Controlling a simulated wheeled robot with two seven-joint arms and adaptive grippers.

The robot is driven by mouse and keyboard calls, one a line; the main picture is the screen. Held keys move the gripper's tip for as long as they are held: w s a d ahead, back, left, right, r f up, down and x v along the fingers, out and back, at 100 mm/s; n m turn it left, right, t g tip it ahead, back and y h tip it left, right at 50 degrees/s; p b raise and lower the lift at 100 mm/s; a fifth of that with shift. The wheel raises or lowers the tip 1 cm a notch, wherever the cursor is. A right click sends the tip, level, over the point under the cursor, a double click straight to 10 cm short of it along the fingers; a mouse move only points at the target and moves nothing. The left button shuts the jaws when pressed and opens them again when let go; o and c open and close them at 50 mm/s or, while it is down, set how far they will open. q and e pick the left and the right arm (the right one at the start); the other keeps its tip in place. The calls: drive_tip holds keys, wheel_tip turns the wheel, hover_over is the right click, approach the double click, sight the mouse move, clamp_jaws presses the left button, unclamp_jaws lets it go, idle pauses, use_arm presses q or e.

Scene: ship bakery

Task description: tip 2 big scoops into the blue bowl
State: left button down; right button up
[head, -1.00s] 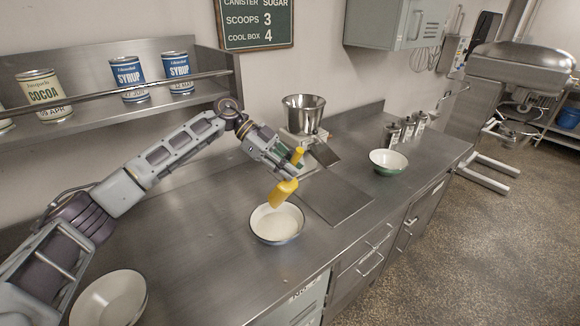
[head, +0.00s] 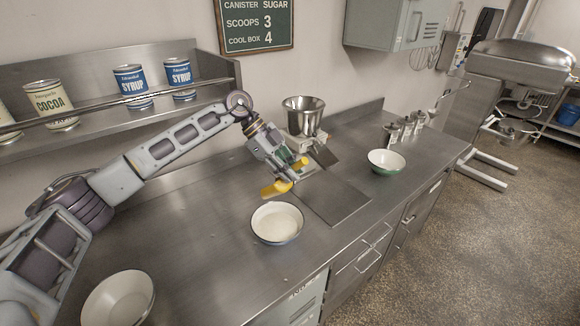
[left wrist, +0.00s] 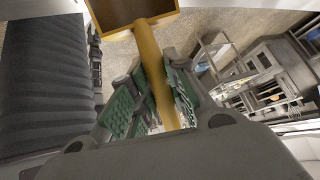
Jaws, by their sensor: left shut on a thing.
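My left gripper (head: 289,170) is shut on the handle of a yellow scoop (head: 275,189) and holds it above the counter. The scoop is just behind and above a blue-rimmed bowl (head: 277,238) with white contents, apart from it. In the left wrist view the scoop (left wrist: 150,60) lies between the green finger pads, and its box-shaped head at the top looks empty. A green bowl (head: 386,167) with a pale inside stands at the right of the counter. A pale bowl (head: 118,300) stands at the lower left. My right gripper is not in view.
A scale with a steel pan (head: 303,112) stands against the wall behind my gripper. Several small canisters (head: 405,127) stand at the back right.

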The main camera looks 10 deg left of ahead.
use_arm(q)
drive_tip(key=shift+r+t+y+p, duration=0.35)
drive_tip(key=shift+t+y+p, duration=0.15)
drive_tip(key=shift+y+p, duration=0.15)
drive_tip(key=shift+y, duration=0.45)
drive_tip(key=shift+t, duration=0.3)
drive_tip(key=shift+r+y, duration=0.15)
drive_tip(key=shift+y, duration=0.35)
drive_tip(key=shift+r+m+t+y+b, duration=0.15)
drive_tip(key=shift+m+t+y+b, duration=0.15)
drive_tip(key=shift+t+y, duration=0.45)
drive_tip(key=shift+r+t+y+b, duration=0.15)
drive_tip(key=shift+t+y+b, duration=0.2)
drive_tip(key=shift+y+b, duration=0.6)
drive_tip(key=shift+y, duration=0.3)
drive_tip(key=shift+r+p, duration=0.1)
drive_tip(key=shift+p, duration=0.2)
